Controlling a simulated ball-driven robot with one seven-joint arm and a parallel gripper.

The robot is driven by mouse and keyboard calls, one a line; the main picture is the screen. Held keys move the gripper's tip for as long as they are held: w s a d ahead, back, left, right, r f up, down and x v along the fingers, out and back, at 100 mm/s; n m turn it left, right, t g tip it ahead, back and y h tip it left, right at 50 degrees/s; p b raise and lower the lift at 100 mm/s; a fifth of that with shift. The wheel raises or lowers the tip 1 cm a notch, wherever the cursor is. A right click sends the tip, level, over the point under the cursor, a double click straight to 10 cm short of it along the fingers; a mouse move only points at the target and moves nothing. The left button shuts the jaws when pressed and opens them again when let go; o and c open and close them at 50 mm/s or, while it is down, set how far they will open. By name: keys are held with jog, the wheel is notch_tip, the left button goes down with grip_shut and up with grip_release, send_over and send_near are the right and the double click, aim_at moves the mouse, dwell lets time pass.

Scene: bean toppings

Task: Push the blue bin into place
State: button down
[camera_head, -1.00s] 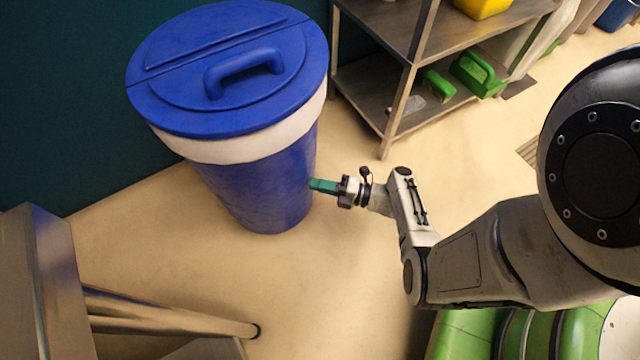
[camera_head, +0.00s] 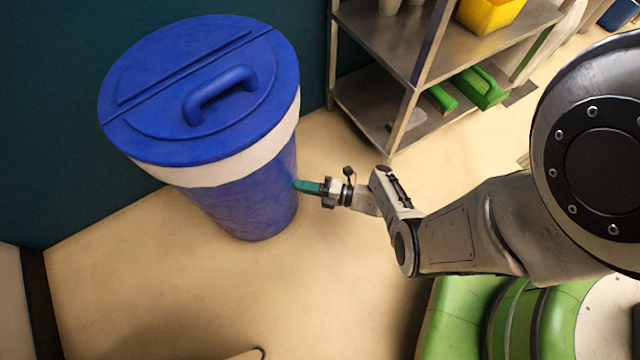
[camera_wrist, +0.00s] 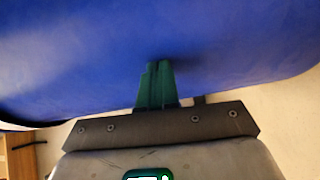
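The blue bin (camera_head: 240,195) stands upright on the floor at the left of the head view. It has a blue lid with a handle (camera_head: 218,92) and a white band below the rim. My gripper (camera_head: 300,186) is at the bin's right side, low on its wall, with its green fingertips at or touching the surface. In the wrist view the bin wall (camera_wrist: 150,40) fills the upper part, and the green fingers (camera_wrist: 156,85) are closed together against it. Nothing shows between the fingers. The exact contact at the tips is hard to see.
A metal shelf rack (camera_head: 395,115) stands behind and right of the bin, holding a yellow container (camera_head: 492,14) and green items (camera_head: 480,88). A dark teal wall (camera_head: 50,130) is behind the bin. The floor (camera_head: 150,270) in front is mostly clear.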

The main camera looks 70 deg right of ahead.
jog(key=w+d, duration=0.1)
jog(key=w, duration=0.2)
jog(key=shift+d, duration=0.4)
jog(key=shift+s+a, duration=0.1)
